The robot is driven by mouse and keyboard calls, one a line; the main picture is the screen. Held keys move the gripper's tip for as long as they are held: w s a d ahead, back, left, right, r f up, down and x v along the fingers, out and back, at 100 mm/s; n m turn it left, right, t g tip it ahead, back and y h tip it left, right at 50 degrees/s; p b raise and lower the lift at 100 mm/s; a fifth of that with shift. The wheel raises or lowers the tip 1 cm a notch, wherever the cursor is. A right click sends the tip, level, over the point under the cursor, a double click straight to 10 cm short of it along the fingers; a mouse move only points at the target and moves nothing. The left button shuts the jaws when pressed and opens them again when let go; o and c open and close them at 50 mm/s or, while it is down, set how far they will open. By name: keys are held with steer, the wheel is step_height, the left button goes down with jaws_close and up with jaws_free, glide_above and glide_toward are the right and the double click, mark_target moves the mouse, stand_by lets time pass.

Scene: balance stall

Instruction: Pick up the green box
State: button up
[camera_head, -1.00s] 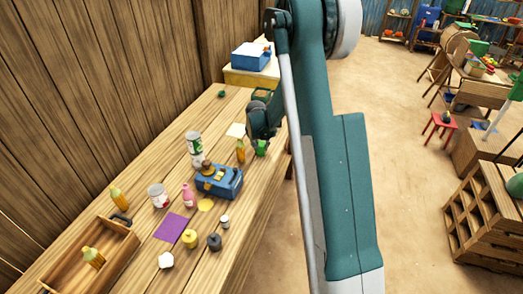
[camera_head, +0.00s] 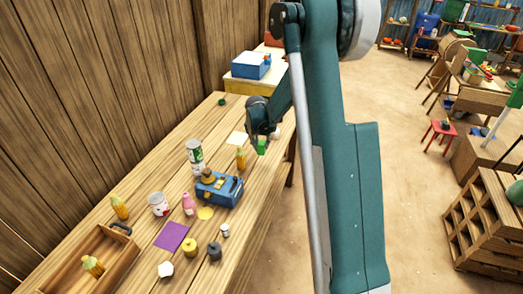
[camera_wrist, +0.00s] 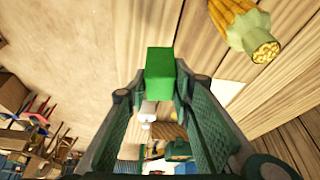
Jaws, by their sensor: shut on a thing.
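The green box (camera_head: 262,147) shows in the head view at the right-hand edge of the long wooden table (camera_head: 222,262). My gripper (camera_head: 262,136) is above it, with its fingers on the box. In the wrist view the plain green box (camera_wrist: 160,75) sits between the fingertips of my gripper (camera_wrist: 162,92), which are shut on its sides. The box looks raised off the tabletop, but its exact height is hard to tell. Its far side is hidden.
A corn cob (camera_head: 241,159) stands close left of the box; it also shows in the wrist view (camera_wrist: 240,25). A wooden tray (camera_head: 122,262) is front left. Open floor lies to the right.

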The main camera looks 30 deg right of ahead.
mark_target(262, 141)
steer(key=shift+r, duration=1.85)
